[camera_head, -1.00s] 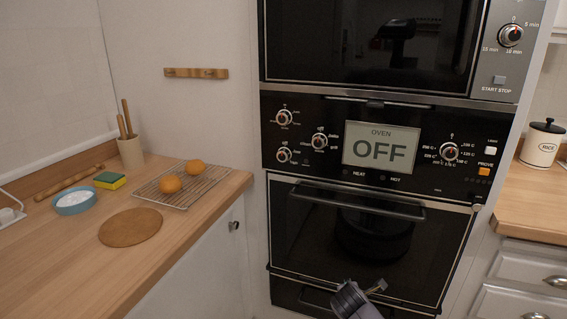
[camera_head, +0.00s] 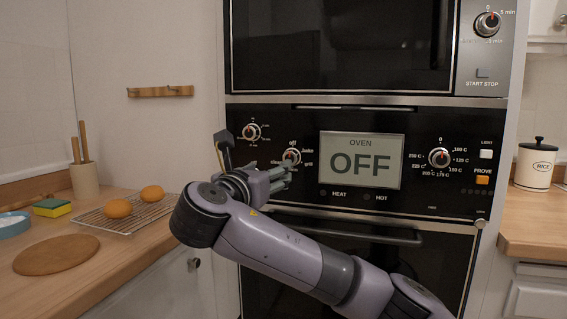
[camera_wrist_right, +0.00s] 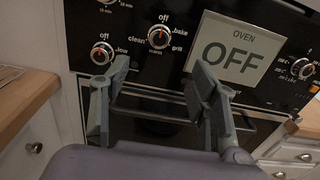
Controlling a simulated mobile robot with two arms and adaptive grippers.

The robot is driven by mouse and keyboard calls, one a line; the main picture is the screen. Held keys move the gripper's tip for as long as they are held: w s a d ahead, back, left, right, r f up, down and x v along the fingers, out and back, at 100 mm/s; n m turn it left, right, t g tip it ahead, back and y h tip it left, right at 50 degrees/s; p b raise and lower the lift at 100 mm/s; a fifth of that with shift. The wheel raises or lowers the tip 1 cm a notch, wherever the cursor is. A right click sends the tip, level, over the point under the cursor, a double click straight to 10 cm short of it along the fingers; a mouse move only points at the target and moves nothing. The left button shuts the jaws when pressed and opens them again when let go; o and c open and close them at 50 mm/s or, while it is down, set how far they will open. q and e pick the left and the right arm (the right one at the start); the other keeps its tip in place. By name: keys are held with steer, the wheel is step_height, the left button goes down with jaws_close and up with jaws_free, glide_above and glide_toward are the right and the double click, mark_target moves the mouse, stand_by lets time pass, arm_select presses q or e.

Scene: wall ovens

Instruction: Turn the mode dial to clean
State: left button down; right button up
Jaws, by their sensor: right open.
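The mode dial (camera_head: 292,156) is a round knob on the black oven panel, left of the display. In the right wrist view the mode dial (camera_wrist_right: 158,37) has off, bake, grill, warm and clean around it, and its red mark points up toward off. The display (camera_head: 361,160) reads OVEN OFF. My right gripper (camera_head: 254,158) is raised in front of the panel, at the dial's lower left. In the wrist view its fingers (camera_wrist_right: 160,82) are spread with nothing between them, and the dial is beyond the tips, apart from them. My left gripper is out of view.
An upper-left dial (camera_head: 251,131) and a temperature dial (camera_head: 439,158) are nearby. The oven door handle (camera_head: 350,230) juts out below the panel.

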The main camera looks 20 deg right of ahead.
mark_target(290, 157)
steer(key=x, duration=1.4)
steer(key=shift+w+d+f+b, duration=0.1)
steer(key=shift+w+d+b, duration=0.15)
steer(key=shift+w+b, duration=0.1)
steer(key=c, duration=1.2)
